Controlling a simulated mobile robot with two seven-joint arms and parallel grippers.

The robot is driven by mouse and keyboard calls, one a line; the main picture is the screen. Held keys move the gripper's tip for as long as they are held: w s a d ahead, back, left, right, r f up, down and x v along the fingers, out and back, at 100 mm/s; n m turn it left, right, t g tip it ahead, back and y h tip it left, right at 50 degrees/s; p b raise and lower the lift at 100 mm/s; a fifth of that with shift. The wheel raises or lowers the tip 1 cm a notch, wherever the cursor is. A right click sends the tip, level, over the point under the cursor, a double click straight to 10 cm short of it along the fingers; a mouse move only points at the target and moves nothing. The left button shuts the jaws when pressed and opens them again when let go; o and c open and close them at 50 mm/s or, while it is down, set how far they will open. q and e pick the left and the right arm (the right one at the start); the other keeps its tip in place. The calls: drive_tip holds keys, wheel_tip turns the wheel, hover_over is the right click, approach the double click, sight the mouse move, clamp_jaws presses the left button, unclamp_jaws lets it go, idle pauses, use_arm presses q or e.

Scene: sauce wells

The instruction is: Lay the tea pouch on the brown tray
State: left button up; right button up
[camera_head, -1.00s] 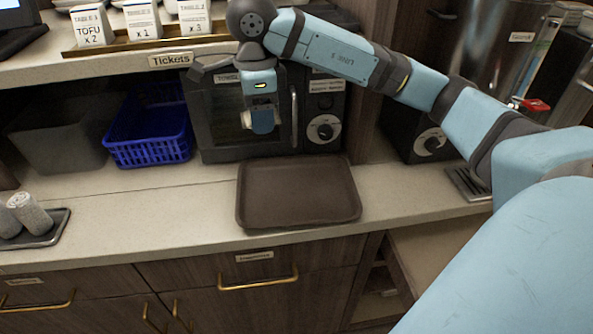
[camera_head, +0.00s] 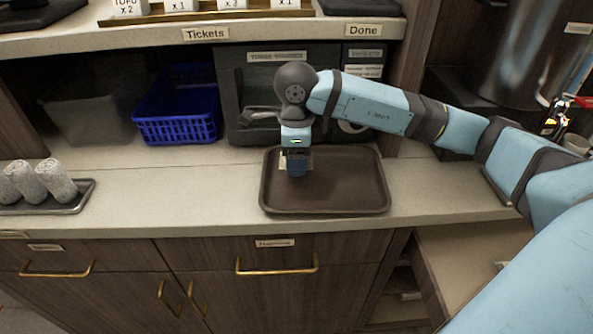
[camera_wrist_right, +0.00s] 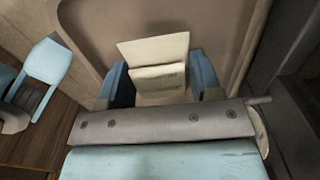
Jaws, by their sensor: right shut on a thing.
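The brown tray (camera_head: 340,188) lies flat on the counter in front of the oven. My right gripper (camera_head: 297,170) is over the left part of the tray, pointing down, shut on the pale tea pouch (camera_head: 308,161). In the head view the pouch is mostly hidden behind the fingers. The right wrist view shows the cream pouch (camera_wrist_right: 152,52) between the blue fingers, with the tray (camera_wrist_right: 225,30) behind it. I cannot tell whether the pouch touches the tray. My left gripper is not in view.
A blue basket (camera_head: 178,118) and a grey bin (camera_head: 95,120) stand at the back left. A dark oven (camera_head: 245,85) is behind the tray. A small tray (camera_head: 75,203) with rolled towels lies at the left. The counter between the trays is clear.

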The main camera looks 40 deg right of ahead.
sight(296, 181)
drive_tip(key=shift+f, duration=2.05)
drive_tip(key=shift+f+b, duration=0.2)
drive_tip(key=shift+b, duration=0.2)
drive_tip(key=o, duration=1)
drive_tip(key=shift+r, duration=0.15)
wheel_tip(296, 181, up, 12)
drive_tip(key=shift+r+p, duration=0.1)
drive_tip(key=shift+p, duration=0.75)
